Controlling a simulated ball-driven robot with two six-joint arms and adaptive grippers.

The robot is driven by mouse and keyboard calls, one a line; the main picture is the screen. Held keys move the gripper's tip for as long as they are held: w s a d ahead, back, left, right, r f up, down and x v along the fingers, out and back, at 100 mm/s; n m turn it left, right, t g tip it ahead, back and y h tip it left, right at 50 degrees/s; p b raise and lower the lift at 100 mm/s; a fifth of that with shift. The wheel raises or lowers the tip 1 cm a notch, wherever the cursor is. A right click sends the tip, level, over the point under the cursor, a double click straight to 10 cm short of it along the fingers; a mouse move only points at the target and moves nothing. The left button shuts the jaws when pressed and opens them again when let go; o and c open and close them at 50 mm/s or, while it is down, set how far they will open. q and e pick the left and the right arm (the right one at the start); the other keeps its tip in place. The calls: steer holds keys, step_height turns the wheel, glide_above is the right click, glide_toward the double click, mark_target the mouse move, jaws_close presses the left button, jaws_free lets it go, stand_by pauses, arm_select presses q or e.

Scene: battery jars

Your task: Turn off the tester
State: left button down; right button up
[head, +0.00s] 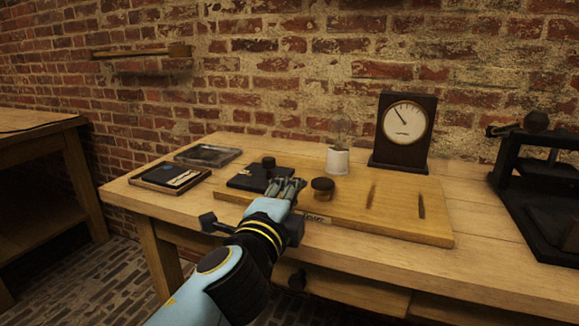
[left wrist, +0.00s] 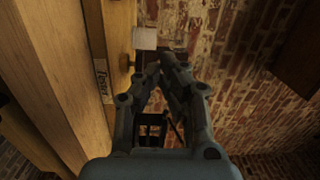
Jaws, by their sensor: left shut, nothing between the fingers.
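The tester is a pale wooden board (head: 390,215) on the bench, with a small label (head: 316,219) on its front edge; the label also shows in the left wrist view (left wrist: 103,80). On the board are a dark round knob (head: 322,187) and a glass bulb in a white holder (head: 337,162), with no clear glow. Two dark slots mark its right part. A dial meter (head: 404,122) stands behind, needle toward upper left. My left gripper (head: 287,186) is shut and empty, just left of the knob; contact is unclear. Its fingers meet in the left wrist view (left wrist: 162,68).
A dark block with a knob (head: 250,178) lies left of my gripper. A dark tray (head: 170,178) and a glass-like tray (head: 208,155) lie farther left. A black iron apparatus (head: 540,185) stands at the right. The bench (head: 475,235) is bare before it.

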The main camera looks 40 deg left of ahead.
mark_target(269, 163)
arm_select(q)
steer(key=shift+w, duration=0.2)
steer(key=shift+w+a, duration=0.15)
steer(key=shift+w, duration=0.2)
steer(key=x, duration=0.8)
steer(key=shift+w, duration=0.15)
steer(key=a, duration=0.1)
steer(key=s+a, duration=0.1)
steer(key=shift+s+a+f+p, duration=0.1)
steer(key=shift+a+p, duration=0.25)
steer(key=shift+s+a, duration=0.25)
steer(key=shift+a, duration=0.15)
arm_select(e)
steer(key=shift+s+d+r, duration=0.2)
steer(key=shift+s+r, duration=0.2)
steer(key=shift+a, duration=0.15)
arm_select(q)
steer(key=shift+s, duration=0.1)
steer(key=shift+s+a+m+h, duration=0.3)
steer(key=shift+m+h, duration=0.2)
steer(key=shift+h, duration=0.2)
